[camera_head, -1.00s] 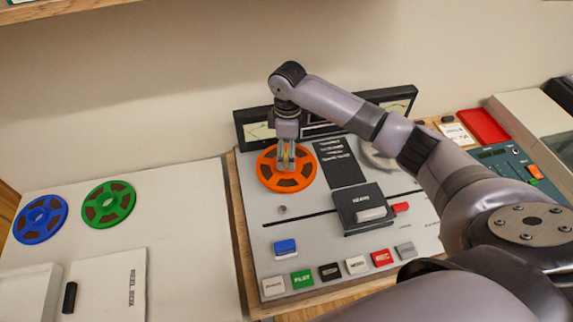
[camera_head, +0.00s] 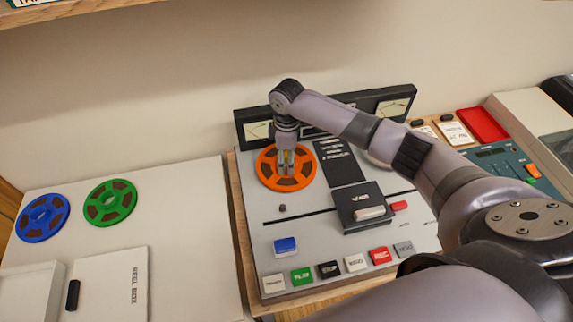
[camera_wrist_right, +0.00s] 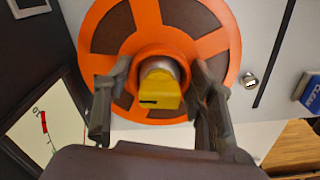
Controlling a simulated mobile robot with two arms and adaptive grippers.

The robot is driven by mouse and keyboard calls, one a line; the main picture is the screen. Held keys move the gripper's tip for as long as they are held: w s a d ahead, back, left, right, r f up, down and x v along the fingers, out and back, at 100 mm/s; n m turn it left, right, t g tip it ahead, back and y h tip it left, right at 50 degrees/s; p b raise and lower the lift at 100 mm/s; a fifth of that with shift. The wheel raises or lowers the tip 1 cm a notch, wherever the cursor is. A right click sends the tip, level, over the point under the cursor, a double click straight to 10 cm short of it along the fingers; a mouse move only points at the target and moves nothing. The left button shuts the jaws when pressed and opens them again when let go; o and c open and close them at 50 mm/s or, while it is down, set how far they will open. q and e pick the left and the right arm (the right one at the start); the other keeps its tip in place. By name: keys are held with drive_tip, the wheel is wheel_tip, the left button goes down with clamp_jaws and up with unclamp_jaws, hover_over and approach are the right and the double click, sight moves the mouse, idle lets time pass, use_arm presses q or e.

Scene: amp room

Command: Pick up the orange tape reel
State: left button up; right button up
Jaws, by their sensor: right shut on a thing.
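The orange tape reel (camera_head: 264,169) lies flat on the left spool position of the tape deck (camera_head: 260,228). My right gripper (camera_head: 286,168) points down at its centre. In the right wrist view the gripper (camera_wrist_right: 160,70) is shut on the reel's raised orange hub, one finger on each side. The orange reel (camera_wrist_right: 90,60) fills the top of that view, with brown sections between its spokes. A yellow-tipped metal spindle (camera_wrist_right: 160,92) stands in the hub between the fingers. The reel appears still seated on the deck. My left gripper is not in view.
A blue reel (camera_head: 41,218) and a green reel (camera_head: 110,202) lie on the white surface at left, behind a reel box (camera_head: 112,290). The black meter panel (camera_head: 312,121) stands close behind the gripper. Coloured buttons (camera_head: 302,277) line the deck's front. A red tray (camera_head: 484,125) is at right.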

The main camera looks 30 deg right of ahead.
drive_tip(key=c, duration=0.8)
drive_tip(key=shift+r, duration=0.2)
